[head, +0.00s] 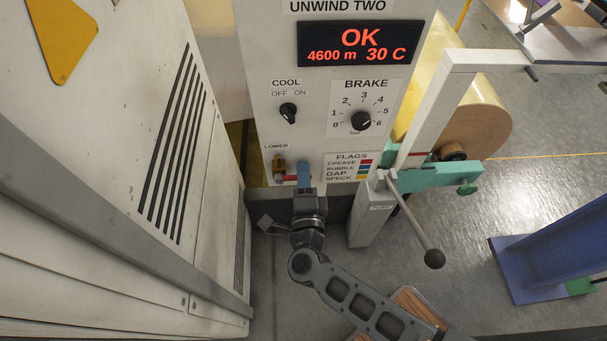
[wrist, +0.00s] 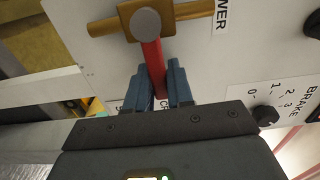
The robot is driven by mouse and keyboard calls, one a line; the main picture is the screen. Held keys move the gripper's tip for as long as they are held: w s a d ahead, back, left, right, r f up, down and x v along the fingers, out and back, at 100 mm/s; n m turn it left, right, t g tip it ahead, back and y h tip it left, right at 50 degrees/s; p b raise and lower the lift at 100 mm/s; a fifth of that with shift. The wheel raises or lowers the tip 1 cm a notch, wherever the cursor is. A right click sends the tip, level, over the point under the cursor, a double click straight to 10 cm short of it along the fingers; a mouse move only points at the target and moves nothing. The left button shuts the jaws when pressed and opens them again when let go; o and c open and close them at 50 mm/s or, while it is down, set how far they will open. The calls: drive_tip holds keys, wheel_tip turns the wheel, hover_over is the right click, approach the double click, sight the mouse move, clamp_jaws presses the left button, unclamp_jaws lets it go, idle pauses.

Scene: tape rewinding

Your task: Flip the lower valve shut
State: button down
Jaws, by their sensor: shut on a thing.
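The lower valve (head: 279,168) is a brass fitting on the front of the white cabinet, under the LOWER label. It also shows at the top of the wrist view (wrist: 130,22), with its brass pipe running across that picture. Its red handle (wrist: 153,62) sticks out across the pipe, and in the head view the handle (head: 290,178) points right. My gripper (head: 304,174) has blue fingers. In the wrist view the fingers (wrist: 160,75) are shut around the outer part of the red handle. The handle's far end is partly hidden between them.
Above the valve are the COOL switch (head: 288,112), the BRAKE knob (head: 361,121) and a lit display (head: 360,45). The FLAGS label (head: 350,167) is just right of my gripper. A black-balled lever (head: 434,258) juts out at right. A large beige cabinet (head: 110,170) stands close on the left.

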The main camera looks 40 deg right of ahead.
drive_tip(key=c, duration=1.1)
unclamp_jaws()
drive_tip(key=shift+b+v, duration=0.55)
drive_tip(key=shift+v, duration=3.4)
drive_tip(key=s+r+n+y, duration=0.3)
drive_tip(key=s+r+n, duration=0.3)
drive_tip(key=s+n, duration=0.2)
drive_tip(key=s+r+n+y, duration=0.4)
drive_tip(key=s+r+n, duration=0.3)
drive_tip(key=s+n, duration=0.1)
drive_tip(key=s+r+n+y, duration=0.3)
drive_tip(key=s+r+n, duration=0.4)
drive_tip(key=s+n, duration=0.1)
drive_tip(key=shift+s+d+r+n+y, duration=0.2)
drive_tip(key=shift+s+n+y, duration=0.1)
drive_tip(key=shift+n, duration=0.2)
